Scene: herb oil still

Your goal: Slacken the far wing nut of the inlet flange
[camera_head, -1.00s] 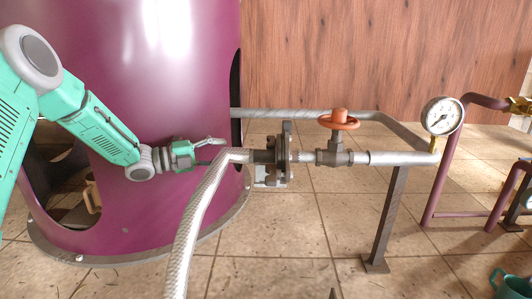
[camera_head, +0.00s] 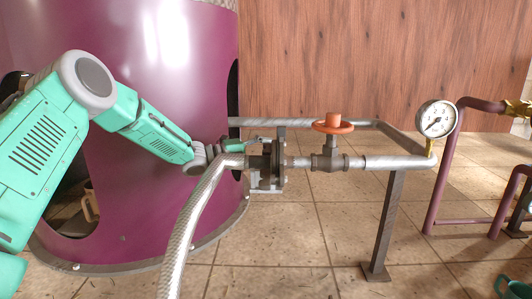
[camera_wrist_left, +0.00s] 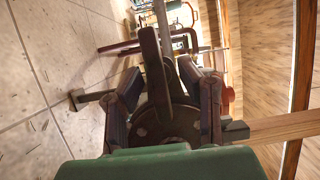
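The inlet flange (camera_head: 279,160) is a dark upright disc pair on the pipe, between the braided hose (camera_head: 192,220) and the valve. It also shows in the left wrist view (camera_wrist_left: 165,126). My left gripper (camera_head: 258,143) is at the upper hose-side of the flange, its fingers partly hidden behind the hose end. In the left wrist view its two dark fingers (camera_wrist_left: 160,78) stand apart, with the flange disc and a dark upright bar between them. I cannot tell whether they touch anything. The far wing nut cannot be made out clearly. My right gripper is not in view.
The purple still body (camera_head: 150,90) stands behind my left arm. An orange-handled valve (camera_head: 333,127), a pressure gauge (camera_head: 437,118) and a pipe support post (camera_head: 385,225) are to the right.

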